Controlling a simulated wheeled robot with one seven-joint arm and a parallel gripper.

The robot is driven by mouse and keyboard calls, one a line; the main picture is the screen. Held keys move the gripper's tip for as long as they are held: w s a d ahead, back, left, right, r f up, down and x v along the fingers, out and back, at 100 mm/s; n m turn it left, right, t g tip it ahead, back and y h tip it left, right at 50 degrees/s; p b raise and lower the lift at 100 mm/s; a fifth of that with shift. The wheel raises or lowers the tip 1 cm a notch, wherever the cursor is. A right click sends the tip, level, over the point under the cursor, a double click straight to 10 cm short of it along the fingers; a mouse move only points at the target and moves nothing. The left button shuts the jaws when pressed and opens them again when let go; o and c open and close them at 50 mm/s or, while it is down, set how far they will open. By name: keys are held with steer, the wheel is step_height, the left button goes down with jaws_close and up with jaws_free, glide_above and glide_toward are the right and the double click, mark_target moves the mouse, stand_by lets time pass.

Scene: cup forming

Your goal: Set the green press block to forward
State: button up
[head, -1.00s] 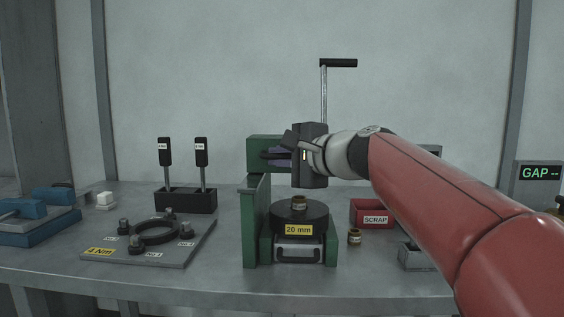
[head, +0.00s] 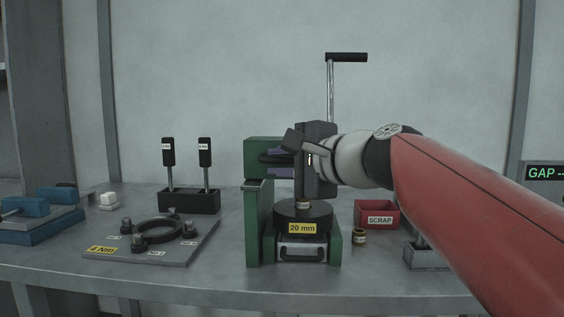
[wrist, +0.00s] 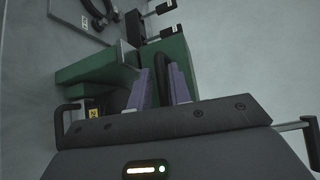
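The green press (head: 258,215) stands mid-table in the head view, with a green block (head: 262,148) at its top. In the head view my gripper hides the right part of the block. Below is a dark round die (head: 318,212) with a 20 mm label and a small brass cup (head: 303,204) on top.
A tall crank with a black grip (head: 346,57) rises behind my gripper. A red scrap bin (head: 380,220) and a brass piece (head: 359,237) stand right of the press. A 4 Nm plate (head: 180,255) and a black tool rack (head: 188,201) are to the left.

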steer(key=v, duration=0.7)
steer(key=shift+s+d, duration=0.25)
steer(key=s+d+f+n+g+h, duration=0.2)
steer(key=s+d+f+n+h, duration=0.1)
steer(key=f, duration=0.8)
steer(key=s+d+f+n+g+h+p, duration=0.1)
steer(key=s+d+f+n+h, duration=0.3)
steer(key=s+f, duration=0.4)
steer(key=s+d+f+n+g+h+p, duration=0.1)
steer(key=s+d+f+n+g+h, duration=0.2)
steer(key=f, duration=1.2)
steer(key=s+d+n+h, duration=0.1)
steer(key=s+d, duration=0.1)
steer(key=shift+s+d, duration=0.2)
steer(key=shift+d, duration=0.1)
